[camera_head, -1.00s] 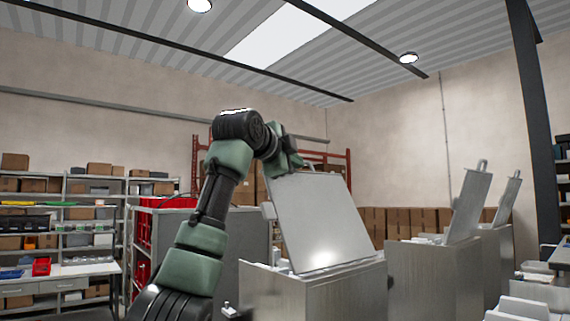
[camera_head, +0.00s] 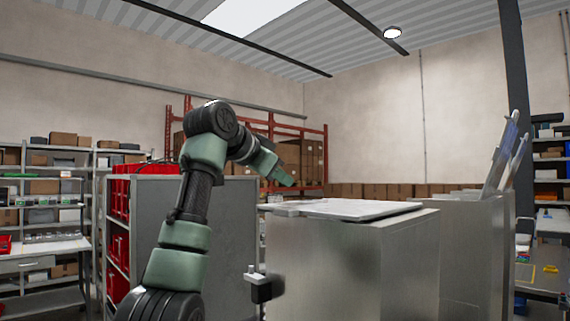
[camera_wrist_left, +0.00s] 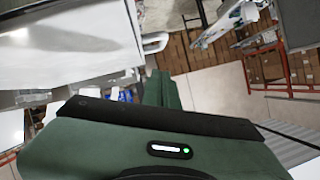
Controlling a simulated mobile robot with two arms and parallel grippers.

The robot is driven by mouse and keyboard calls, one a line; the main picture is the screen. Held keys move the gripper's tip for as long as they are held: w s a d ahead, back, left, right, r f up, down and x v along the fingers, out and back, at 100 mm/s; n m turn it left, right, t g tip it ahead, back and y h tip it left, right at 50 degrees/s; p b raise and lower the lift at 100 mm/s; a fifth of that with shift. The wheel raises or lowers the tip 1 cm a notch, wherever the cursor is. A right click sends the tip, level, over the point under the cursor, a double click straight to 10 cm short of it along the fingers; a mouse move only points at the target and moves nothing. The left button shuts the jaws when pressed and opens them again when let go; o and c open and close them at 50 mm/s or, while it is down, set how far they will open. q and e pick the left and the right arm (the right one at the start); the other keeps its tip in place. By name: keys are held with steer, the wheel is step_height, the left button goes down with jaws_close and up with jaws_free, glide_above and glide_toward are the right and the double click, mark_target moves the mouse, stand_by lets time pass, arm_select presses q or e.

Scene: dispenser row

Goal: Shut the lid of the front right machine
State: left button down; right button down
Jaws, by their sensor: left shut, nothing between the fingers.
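The front right machine (camera_head: 325,265) is a grey metal box in the head view. Its pale flat lid (camera_head: 350,209) lies about level across the top, seen nearly edge-on, so I cannot tell whether any gap is left under it. The lid (camera_wrist_left: 60,50) also shows in the left wrist view, with its loop handle (camera_wrist_left: 155,43) at the edge. My left gripper (camera_head: 287,181) is just above the lid's far left part, shut and empty. Whether it touches the lid is not clear. My right gripper is not in view.
Other machines with raised lids (camera_head: 503,160) stand to the right. A grey cabinet with red bins (camera_head: 120,230) stands behind my left arm. Shelves (camera_head: 50,200) line the left, and cardboard boxes (camera_head: 400,190) line the back wall.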

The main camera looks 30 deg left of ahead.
arm_select(q)
steer(key=shift+n+g+h, duration=0.3)
steer(key=shift+n+h, duration=0.2)
steer(key=shift+n, duration=0.1)
step_height(320, 180, down, 4)
steer(key=shift+w+a+f+b, duration=0.15)
steer(key=shift+b, duration=0.45)
